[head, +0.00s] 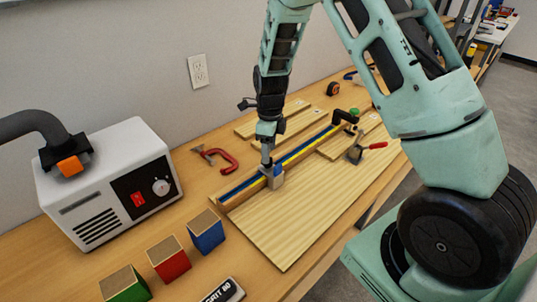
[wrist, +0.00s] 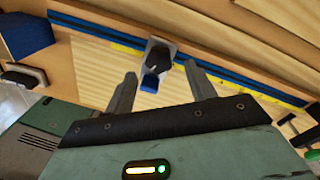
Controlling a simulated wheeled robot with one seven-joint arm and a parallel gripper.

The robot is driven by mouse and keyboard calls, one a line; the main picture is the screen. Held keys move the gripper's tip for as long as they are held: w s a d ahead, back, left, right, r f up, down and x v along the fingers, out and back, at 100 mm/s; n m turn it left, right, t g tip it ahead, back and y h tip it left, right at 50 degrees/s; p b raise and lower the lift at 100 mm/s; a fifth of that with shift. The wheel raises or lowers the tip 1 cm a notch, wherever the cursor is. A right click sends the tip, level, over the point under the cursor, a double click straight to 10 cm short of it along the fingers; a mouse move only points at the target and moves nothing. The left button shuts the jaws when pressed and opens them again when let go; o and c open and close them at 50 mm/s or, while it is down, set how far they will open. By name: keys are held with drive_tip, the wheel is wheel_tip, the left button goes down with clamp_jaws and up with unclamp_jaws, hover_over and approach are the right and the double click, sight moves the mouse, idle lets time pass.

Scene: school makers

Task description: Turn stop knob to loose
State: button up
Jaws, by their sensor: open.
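The grey stop (head: 278,181) sits on the fence (head: 307,152), which has blue and yellow strips along its length. In the wrist view the stop's dark knob (wrist: 159,54) shows, with a blue part (wrist: 150,83) below it. My gripper (wrist: 162,88) is open, with its two fingers apart on either side of the stop in this view. In the head view my gripper (head: 267,160) is right at the stop, pointing down, and hides part of it. I cannot tell whether a finger touches the knob, or how the knob is turned.
A pale wooden board (head: 300,215) lies along the fence. A red clamp (head: 215,158) lies behind it, and a red-handled clamp (head: 367,151) stands to the right. Green, red and blue blocks (head: 206,231) stand at front left, near a white machine (head: 108,185) with a hose.

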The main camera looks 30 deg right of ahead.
drive_tip(key=shift+a+f, duration=0.1)
drive_tip(key=shift+f, duration=1.4)
drive_tip(key=c, duration=1)
drive_tip(key=shift+o, duration=0.2)
